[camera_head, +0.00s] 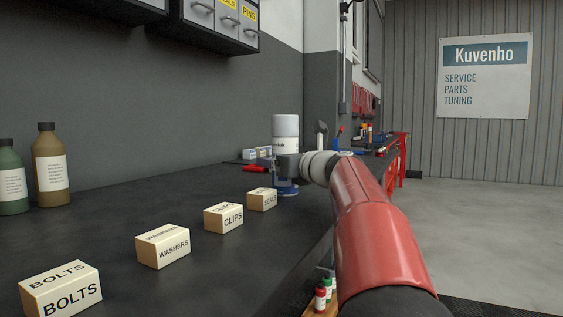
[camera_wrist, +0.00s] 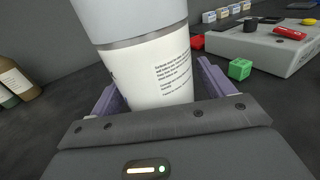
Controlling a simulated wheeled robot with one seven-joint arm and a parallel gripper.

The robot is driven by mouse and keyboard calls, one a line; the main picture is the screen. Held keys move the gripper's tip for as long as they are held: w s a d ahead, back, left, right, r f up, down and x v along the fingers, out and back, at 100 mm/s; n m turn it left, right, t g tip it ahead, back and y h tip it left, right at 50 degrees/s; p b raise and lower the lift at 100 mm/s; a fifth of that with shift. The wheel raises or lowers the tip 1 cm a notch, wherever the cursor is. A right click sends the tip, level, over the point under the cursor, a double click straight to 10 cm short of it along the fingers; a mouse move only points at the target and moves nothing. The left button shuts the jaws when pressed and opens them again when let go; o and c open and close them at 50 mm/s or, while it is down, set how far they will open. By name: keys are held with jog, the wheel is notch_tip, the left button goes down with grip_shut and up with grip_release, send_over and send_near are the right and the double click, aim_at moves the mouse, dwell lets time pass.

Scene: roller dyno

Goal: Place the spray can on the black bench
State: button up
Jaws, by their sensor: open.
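The spray can (camera_head: 286,128) has a pale grey cap, a white label and a blue lower part. It is upright at the bench's right side and its base appears to rest on the black bench (camera_head: 120,215). My gripper (camera_head: 285,168) is at the can's lower half. In the wrist view the can (camera_wrist: 155,65) fills the space between the two open purple fingers (camera_wrist: 160,92), which stand on either side of it. I cannot tell whether either finger touches the can. My gripper hides part of the can's lower body in the head view.
Boxes of bolts (camera_head: 61,290), washers (camera_head: 163,246), clips (camera_head: 223,217) and seals (camera_head: 262,199) line the bench. Two bottles (camera_head: 50,165) stand at the left. In the wrist view, a green cube (camera_wrist: 240,69) and a grey case (camera_wrist: 275,48) lie beyond the can.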

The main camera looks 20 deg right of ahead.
jog(key=shift+r, duration=0.2)
jog(key=s, duration=0.4)
jog(key=s+d, duration=0.1)
jog(key=s, duration=0.3)
jog(key=s+d, duration=0.1)
jog(key=s, duration=0.2)
jog(key=shift+s+d+b, duration=0.15)
jog(key=shift+s+b, duration=0.25)
jog(key=shift+s+f, duration=0.1)
